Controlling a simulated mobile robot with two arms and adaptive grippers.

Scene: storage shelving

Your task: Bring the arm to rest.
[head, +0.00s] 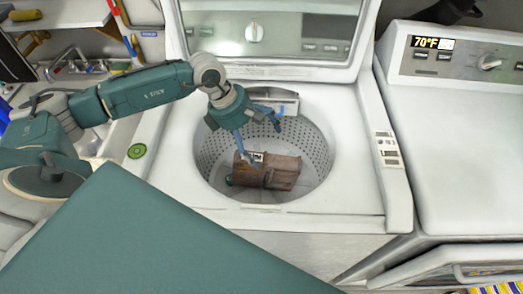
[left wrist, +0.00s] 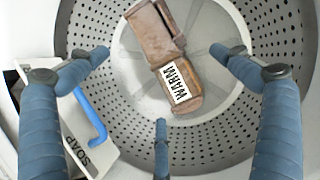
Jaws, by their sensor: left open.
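My left gripper (head: 263,137) reaches down into the open top of the white washing machine (head: 372,150). Its blue fingers are spread and empty. In the left wrist view, the fingers (left wrist: 165,85) stand apart above a brown item (left wrist: 160,40) with a white label reading "WARM" (left wrist: 176,84). The brown item (head: 283,172) lies on the bottom of the perforated metal drum (head: 318,150); the fingers appear apart from it. My right gripper is in neither view.
A soap drawer (left wrist: 90,150) with a blue handle is at the drum's side. The raised lid (head: 290,45) stands behind. A second white machine (head: 460,130) is at right; a sink (head: 90,75) is at left. A green round sticker (head: 137,151) is on the washer top.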

